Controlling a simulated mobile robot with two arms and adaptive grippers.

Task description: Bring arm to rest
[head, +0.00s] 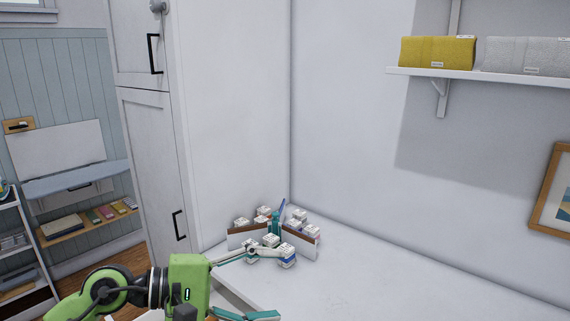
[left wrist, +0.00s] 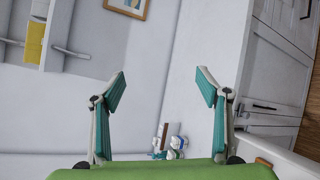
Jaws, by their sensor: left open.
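My left arm comes in from the lower left of the head view, green and black. Its left gripper (head: 272,284) is open, with its fingers spread wide over the white worktop. The left wrist view shows the same left gripper (left wrist: 161,80) with both teal finger pads well apart and nothing between them. In the head view the upper finger crosses in front of a group of small white-topped containers. Whether it touches them cannot be told. My right gripper is not in view.
A brown-edged holder (head: 304,246) with several small containers stands on the white worktop (head: 350,275) by the corner. A tall white cabinet (head: 150,130) stands left. A wall shelf (head: 480,77) holds folded yellow (head: 437,52) and grey towels (head: 520,56). The worktop's right side is clear.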

